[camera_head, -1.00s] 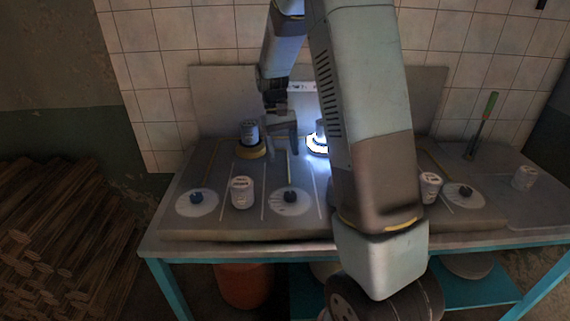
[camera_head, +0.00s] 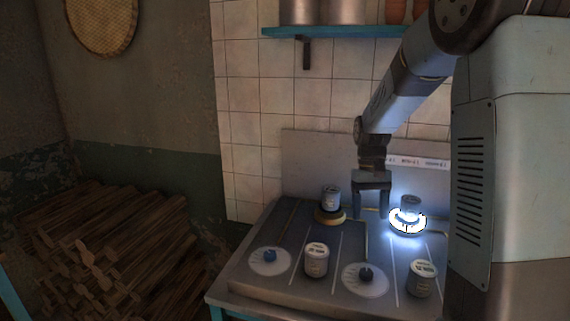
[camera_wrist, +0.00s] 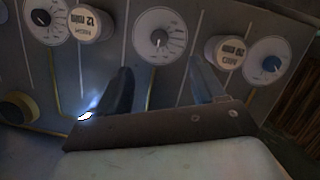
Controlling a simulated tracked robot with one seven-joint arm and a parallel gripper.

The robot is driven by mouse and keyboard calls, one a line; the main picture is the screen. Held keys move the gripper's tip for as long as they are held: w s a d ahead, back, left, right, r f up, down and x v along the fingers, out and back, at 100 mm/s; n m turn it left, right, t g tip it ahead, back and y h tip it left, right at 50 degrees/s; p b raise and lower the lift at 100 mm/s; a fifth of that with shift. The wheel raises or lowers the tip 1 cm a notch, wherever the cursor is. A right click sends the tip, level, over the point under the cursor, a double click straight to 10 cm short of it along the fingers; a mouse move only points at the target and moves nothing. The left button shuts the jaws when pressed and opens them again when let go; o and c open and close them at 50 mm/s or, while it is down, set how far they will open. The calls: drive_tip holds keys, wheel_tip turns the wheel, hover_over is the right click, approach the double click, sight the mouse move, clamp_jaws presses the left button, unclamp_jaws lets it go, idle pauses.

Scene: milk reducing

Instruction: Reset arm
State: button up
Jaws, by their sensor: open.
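My gripper (camera_head: 371,203) is open and empty, its fingers pointing down above the stove panel (camera_head: 262,296). In the head view it is between a can on a yellow-rimmed burner (camera_head: 330,218) and a can on a glowing white burner (camera_head: 408,222). The can on the left (camera_head: 331,197) is grey-blue; the one on the right (camera_head: 410,204) stands in the glare. In the wrist view, my open fingers frame a dial (camera_wrist: 159,43) lying beyond them.
White-lidded cans (camera_head: 317,260) and (camera_head: 423,278) stand near the front of the panel beside dials with a blue knob (camera_head: 269,256) and a dark knob (camera_head: 366,273). A blue shelf (camera_head: 335,32) holds pots above. Firewood (camera_head: 115,245) lies at the left.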

drive_tip(key=s+r+t, duration=0.4)
drive_tip(key=s+r, duration=0.2)
drive_tip(key=s, duration=0.5)
drive_tip(key=s+r+t, duration=0.4)
drive_tip(key=s+r, duration=0.3)
drive_tip(key=s, duration=0.5)
drive_tip(key=shift+a+m+t, duration=0.3)
drive_tip(key=shift+a, duration=0.1)
idle(0.9)
